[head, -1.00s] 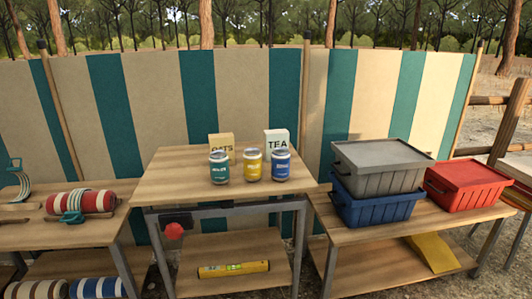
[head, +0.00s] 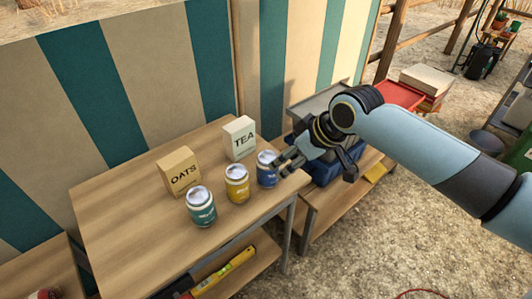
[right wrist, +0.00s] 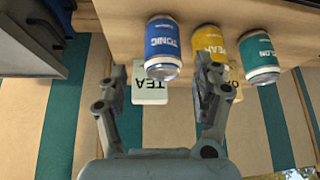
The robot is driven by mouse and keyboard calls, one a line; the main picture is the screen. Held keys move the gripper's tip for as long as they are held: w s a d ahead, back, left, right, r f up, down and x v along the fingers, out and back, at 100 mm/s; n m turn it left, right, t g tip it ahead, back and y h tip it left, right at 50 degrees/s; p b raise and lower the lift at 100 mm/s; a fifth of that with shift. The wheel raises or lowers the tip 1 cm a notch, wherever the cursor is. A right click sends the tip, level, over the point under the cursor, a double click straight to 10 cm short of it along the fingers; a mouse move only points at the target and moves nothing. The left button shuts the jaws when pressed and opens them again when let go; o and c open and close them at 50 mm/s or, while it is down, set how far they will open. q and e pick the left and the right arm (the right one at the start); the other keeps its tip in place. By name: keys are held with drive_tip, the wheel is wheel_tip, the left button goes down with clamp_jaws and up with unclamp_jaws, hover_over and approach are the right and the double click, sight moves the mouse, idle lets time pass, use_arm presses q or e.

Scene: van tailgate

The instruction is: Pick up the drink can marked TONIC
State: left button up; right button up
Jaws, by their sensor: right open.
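The blue can (head: 266,171) stands upright at the right end of a row of cans on the wooden table. In the right wrist view, upside down, this blue can (right wrist: 162,45) reads TONIC. My right gripper (head: 287,165) is open beside the can's right side in the head view. In the right wrist view the open right gripper (right wrist: 165,68) has one finger on each side of the can's image, with gaps on both sides. I cannot tell how deep the can is between the fingers. My left gripper is not in view.
A yellow can (head: 237,184) stands close to the left of the blue one, then a teal can (head: 200,207). A TEA box (head: 239,139) and an OATS box (head: 179,172) stand behind. The table's left part (head: 120,215) is clear.

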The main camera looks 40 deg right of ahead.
sight(273, 159)
drive_tip(key=w+f, duration=0.2)
drive_tip(key=w+a+f+b, duration=0.1)
drive_tip(key=w+f, duration=0.1)
drive_tip(key=w+a+f, duration=0.1)
drive_tip(key=w+f, duration=0.1)
drive_tip(key=shift+w+b, duration=0.1)
drive_tip(key=shift+b, duration=0.25)
drive_tip(key=c, duration=0.8)
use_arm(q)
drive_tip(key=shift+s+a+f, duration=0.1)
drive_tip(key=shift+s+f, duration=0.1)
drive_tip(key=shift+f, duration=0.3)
use_arm(e)
drive_tip(key=shift+o, duration=0.2)
